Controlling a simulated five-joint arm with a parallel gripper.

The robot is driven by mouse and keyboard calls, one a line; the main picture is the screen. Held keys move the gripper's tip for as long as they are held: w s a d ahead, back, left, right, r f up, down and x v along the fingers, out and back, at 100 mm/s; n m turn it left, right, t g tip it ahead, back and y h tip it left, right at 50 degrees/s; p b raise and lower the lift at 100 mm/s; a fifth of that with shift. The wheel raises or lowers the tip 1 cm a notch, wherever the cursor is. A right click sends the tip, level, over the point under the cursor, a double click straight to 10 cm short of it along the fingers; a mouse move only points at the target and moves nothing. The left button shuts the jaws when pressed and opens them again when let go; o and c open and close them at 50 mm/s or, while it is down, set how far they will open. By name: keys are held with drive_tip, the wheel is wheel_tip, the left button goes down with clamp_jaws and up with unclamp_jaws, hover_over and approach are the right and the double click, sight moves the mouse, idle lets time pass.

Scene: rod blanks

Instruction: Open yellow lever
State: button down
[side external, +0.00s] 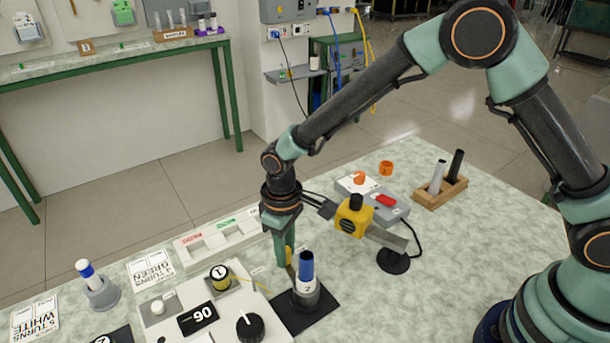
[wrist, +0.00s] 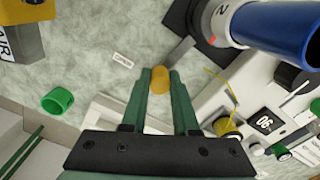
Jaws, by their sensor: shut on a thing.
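The yellow lever (wrist: 160,79) shows in the wrist view as a short yellow grip on a grey bar that runs to the black-based holder. My gripper (wrist: 160,84) has its green fingers on both sides of the yellow grip and is shut on it. There the lever (side external: 292,272) is mostly hidden by the fingers and holder.
A white control box (side external: 222,302) with a display and black knob stands to the left. A yellow-and-black device (side external: 353,216) is close on the right. A wooden rack (side external: 440,191) with two rods stands farther right. The right front tabletop is clear.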

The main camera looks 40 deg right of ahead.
drive_tip(key=shift+s+d+r+m, duration=0.1)
drive_tip(key=shift+s+d+m, duration=0.15)
drive_tip(key=shift+d+m, duration=0.65)
drive_tip(key=shift+s+d+m, duration=0.2)
drive_tip(key=shift+d+m, duration=0.35)
drive_tip(key=shift+m, duration=0.55)
drive_tip(key=c, duration=0.9)
unclamp_jaws()
drive_tip(key=shift+c, duration=0.2)
wheel_tip(320, 180, up, 12)
drive_tip(key=shift+d, duration=0.1)
drive_tip(key=s+d+r+t, duration=0.2)
drive_tip(key=s+d+r, duration=0.1)
drive_tip(key=d, duration=0.3)
drive_tip(key=s+d+r+m+t, duration=0.1)
drive_tip(key=s+d+r, duration=0.3)
drive_tip(key=d, duration=0.2)
drive_tip(key=s+d+r+t, duration=0.2)
drive_tip(key=s+d+r, duration=0.1)
drive_tip(key=d, duration=0.3)
drive_tip(key=shift+s+r+m+t, duration=0.2)
drive_tip(key=shift+r+m+t, duration=0.1)
drive_tip(key=shift+r, duration=0.05)
